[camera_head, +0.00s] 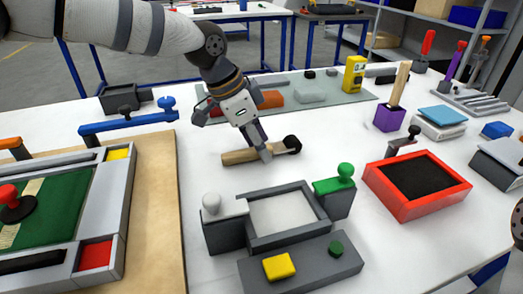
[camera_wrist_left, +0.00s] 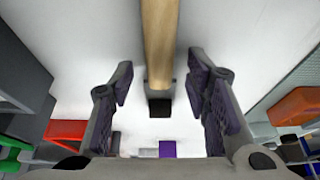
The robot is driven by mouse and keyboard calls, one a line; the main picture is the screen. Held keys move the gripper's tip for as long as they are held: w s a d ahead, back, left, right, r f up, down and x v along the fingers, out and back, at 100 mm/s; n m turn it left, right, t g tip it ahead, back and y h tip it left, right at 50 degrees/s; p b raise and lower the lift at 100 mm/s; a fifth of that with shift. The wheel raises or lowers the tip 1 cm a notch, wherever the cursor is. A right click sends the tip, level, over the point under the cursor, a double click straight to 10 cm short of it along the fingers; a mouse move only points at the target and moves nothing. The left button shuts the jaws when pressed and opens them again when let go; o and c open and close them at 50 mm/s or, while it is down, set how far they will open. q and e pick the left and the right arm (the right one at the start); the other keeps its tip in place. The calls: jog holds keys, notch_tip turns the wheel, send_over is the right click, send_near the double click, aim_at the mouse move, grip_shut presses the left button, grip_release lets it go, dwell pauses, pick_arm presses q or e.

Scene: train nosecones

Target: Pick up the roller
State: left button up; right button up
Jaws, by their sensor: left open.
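The roller lies on the white table in the middle of the head view, with a light wooden handle (camera_head: 238,157) and a black end (camera_head: 292,144) at the right. My left gripper (camera_head: 262,150) points down at it, with a finger in front of the handle. In the left wrist view the wooden handle (camera_wrist_left: 160,40) and a dark end (camera_wrist_left: 160,106) line up between the two spread fingers of my left gripper (camera_wrist_left: 160,78). The gripper is open; I cannot tell whether a finger touches the handle.
A grey tray (camera_head: 283,214) with white and green knobs stands in front of the roller. A red-rimmed box (camera_head: 415,205) and a purple holder (camera_head: 389,119) are at the right. A blue-handled piece (camera_head: 128,124) and a framed green board (camera_head: 50,220) are at the left.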

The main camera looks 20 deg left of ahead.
aim_at(267, 145)
pick_arm(q)
jog(key=shift+f, duration=0.1)
pick_arm(e)
jog(key=shift+r, duration=0.1)
pick_arm(q)
jog(key=shift+c, duration=0.3)
grip_shut()
notch_tip(267, 145, up, 4)
jog(key=shift+w+f, duration=0.1)
jog(key=shift+f, duration=0.1)
jog(key=s+r+p, duration=0.1)
jog(key=s+r, duration=0.4)
jog(key=s, duration=0.2)
jog(key=s+a+r+p, duration=0.1)
jog(key=s+r, duration=0.4)
jog(key=s, duration=0.2)
jog(key=shift+a, duration=0.2)
pick_arm(e)
jog(key=w+r+t, duration=0.1)
jog(key=w+r, duration=0.1)
jog(key=w, duration=0.1)
jog(key=shift+r, duration=0.3)
